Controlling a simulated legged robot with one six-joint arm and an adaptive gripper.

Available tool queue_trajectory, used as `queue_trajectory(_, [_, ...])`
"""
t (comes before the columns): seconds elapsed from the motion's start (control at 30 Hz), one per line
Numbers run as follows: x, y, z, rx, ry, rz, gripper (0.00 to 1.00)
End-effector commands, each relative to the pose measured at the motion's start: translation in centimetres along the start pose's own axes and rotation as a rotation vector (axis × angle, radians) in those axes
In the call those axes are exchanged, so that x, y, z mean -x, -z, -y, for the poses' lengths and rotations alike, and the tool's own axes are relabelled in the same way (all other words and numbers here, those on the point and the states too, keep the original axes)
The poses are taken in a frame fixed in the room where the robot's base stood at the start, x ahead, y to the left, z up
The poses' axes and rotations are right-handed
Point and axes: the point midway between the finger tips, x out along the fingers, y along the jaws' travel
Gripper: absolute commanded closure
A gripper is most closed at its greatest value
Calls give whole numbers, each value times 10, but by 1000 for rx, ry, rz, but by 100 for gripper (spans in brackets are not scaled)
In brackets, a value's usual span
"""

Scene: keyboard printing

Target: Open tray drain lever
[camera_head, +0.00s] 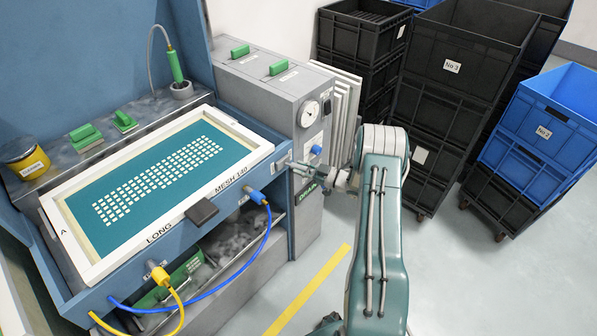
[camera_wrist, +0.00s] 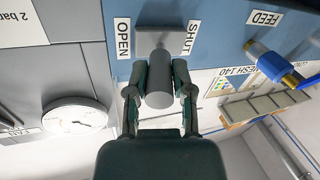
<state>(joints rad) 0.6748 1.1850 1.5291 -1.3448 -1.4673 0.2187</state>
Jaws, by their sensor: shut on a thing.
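The drain lever (camera_wrist: 158,75) is a grey cylindrical handle on a grey base, between the labels OPEN (camera_wrist: 123,38) and SHUT (camera_wrist: 192,38) in the wrist view. My gripper (camera_wrist: 160,88) is shut on the lever, with one dark finger on each side of the handle. In the head view my gripper (camera_head: 315,172) reaches the right front corner of the blue printing station; the lever is too small there to make out clearly. The screen tray (camera_head: 258,152) with its white frame sits on the station, left of my gripper.
A blue connector (camera_wrist: 270,62) by the FEED label is close to my gripper. A grey cabinet with a gauge (camera_head: 310,112) stands behind. Black crates (camera_head: 445,110) and blue crates (camera_head: 545,135) stand at the right. Blue and yellow hoses hang from the station front.

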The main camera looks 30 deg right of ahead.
Motion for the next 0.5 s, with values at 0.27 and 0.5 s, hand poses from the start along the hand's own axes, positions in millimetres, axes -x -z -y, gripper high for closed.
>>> queue_trajectory(0.27, [-1, -2, -6, 1, 157, -31, 100])
queue_trajectory(0.5, [-1, -2, -7, -1, 220, -44, 100])
